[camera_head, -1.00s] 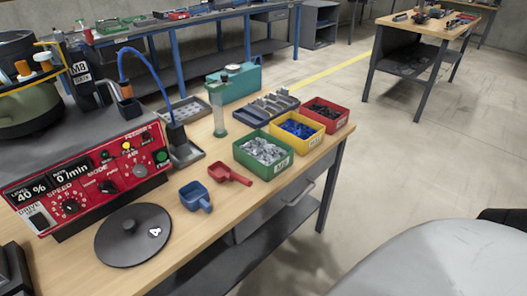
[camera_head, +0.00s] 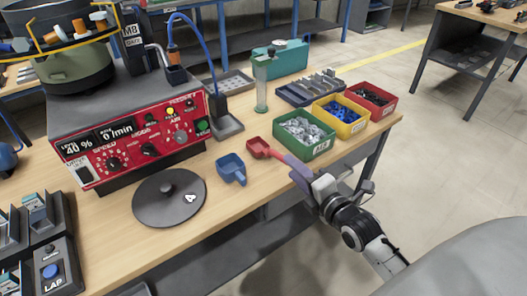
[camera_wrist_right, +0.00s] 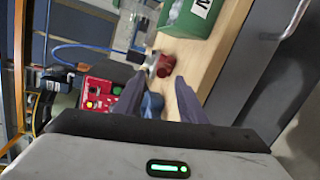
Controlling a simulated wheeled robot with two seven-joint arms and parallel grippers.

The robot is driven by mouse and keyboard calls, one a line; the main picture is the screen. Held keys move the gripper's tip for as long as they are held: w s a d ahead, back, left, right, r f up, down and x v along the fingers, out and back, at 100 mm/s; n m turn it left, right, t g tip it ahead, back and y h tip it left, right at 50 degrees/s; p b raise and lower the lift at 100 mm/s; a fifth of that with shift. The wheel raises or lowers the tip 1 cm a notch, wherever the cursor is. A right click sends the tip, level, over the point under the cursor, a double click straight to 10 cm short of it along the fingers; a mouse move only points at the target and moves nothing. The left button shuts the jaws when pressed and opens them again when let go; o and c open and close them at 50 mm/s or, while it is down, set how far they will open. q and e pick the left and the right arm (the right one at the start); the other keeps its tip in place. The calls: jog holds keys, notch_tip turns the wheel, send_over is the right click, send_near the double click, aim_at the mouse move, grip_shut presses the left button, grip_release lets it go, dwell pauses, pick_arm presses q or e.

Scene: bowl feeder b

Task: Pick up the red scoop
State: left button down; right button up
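The red scoop (camera_head: 258,147) lies on the wooden bench, right of the blue scoop (camera_head: 231,168) and left of the green bin. My right gripper (camera_head: 291,166) is low over the bench's front edge, with its fingers at the handle end of the red scoop and hiding part of it in the head view. In the right wrist view the fingers (camera_wrist_right: 159,88) stand apart, and the red scoop (camera_wrist_right: 163,65) shows beyond their tips. The blue scoop (camera_wrist_right: 152,105) shows between them. Nothing is gripped. My left gripper is not in view.
A green bin (camera_head: 318,151) of silvery parts, a yellow bin (camera_head: 358,127) and a red bin (camera_head: 388,107) stand to the right. A dark round lid (camera_head: 150,212) lies left, before the red control panel (camera_head: 135,145). A clear cylinder (camera_head: 261,90) stands behind.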

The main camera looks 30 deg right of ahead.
aim_at(274, 152)
jog(key=w, duration=0.2)
jog(key=w+f, duration=0.1)
jog(key=w, duration=0.4)
jog(key=shift+w+d+f, duration=0.15)
jog(key=shift+d+f, duration=0.05)
jog(key=shift+f, duration=0.15)
grip_shut()
